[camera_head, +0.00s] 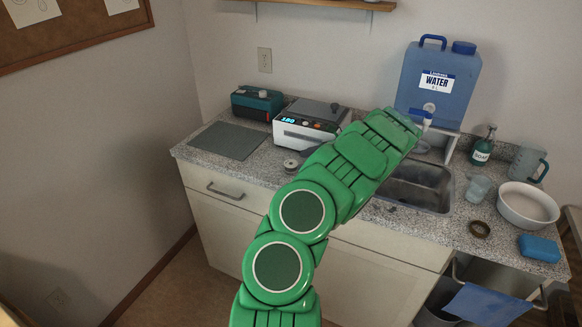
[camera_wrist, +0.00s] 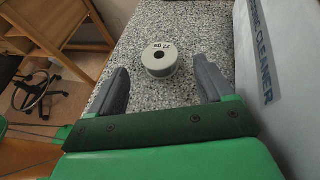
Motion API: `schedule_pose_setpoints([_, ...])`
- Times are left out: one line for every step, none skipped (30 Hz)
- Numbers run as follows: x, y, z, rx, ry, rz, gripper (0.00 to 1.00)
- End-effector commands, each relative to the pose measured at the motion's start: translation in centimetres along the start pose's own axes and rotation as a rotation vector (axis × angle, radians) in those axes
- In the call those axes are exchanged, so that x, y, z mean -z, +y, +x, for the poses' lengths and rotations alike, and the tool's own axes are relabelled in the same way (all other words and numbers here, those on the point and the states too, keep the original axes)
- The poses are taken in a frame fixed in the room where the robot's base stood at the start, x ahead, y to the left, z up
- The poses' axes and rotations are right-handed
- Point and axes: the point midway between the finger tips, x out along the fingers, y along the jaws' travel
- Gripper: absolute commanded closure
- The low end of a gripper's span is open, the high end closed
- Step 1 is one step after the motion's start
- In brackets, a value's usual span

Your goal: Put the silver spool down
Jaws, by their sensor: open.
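The silver spool (camera_wrist: 158,60) stands upright on the speckled countertop (camera_wrist: 190,25), its top face with a dark centre hole showing in the wrist view. It also shows in the head view as a small grey disc (camera_head: 291,165) left of my green arm, in front of the white appliance. My gripper (camera_wrist: 160,88) is open. Its two grey fingers are apart, one on each side of the spool and nearer the camera, with visible gaps between fingers and spool.
The white appliance (camera_head: 308,125) stands close behind the spool; its lettered side (camera_wrist: 275,70) is right of my gripper. A grey mat (camera_head: 226,140) lies to the left. The sink (camera_head: 420,186), a white bowl (camera_head: 527,205) and a brown ring (camera_head: 480,229) are to the right.

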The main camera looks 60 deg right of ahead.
Motion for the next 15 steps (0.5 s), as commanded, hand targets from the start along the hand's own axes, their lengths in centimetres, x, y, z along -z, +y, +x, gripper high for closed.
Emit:
schedule_pose_setpoints([0.0,0.0,0.4,-0.002,-0.001,0.000,0.20])
schedule_pose_setpoints([-0.1,0.0,0.7,-0.002,-0.001,-0.001,0.20])
schedule_pose_setpoints([-0.1,0.1,1.1,-0.003,-0.001,-0.001,0.20])
schedule_pose_setpoints([-0.1,0.1,1.5,-0.004,-0.001,-0.001,0.20])
schedule_pose_setpoints([-0.1,0.1,1.9,-0.004,-0.001,-0.001,0.20])
schedule_pose_setpoints([0.0,0.1,2.5,-0.004,0.000,0.000,0.20])
schedule_pose_setpoints([0.0,0.1,2.9,-0.003,-0.001,0.001,0.20])
schedule_pose_setpoints([0.0,0.1,3.3,-0.002,-0.001,0.001,0.20])
schedule_pose_setpoints([0.0,0.1,3.8,-0.002,-0.001,0.001,0.20])
schedule_pose_setpoints([0.0,0.1,4.1,-0.002,-0.001,0.001,0.20])
schedule_pose_setpoints([0.0,0.1,4.3,-0.003,0.000,0.001,0.20])
schedule_pose_setpoints([0.0,0.1,4.5,-0.003,0.000,0.000,0.20])
schedule_pose_setpoints([0.0,0.1,4.6,-0.003,0.000,0.000,0.20])
schedule_pose_setpoints([0.0,0.1,4.7,-0.003,0.000,0.000,0.20])
schedule_pose_setpoints([0.0,0.1,4.7,-0.002,0.000,0.000,0.20])
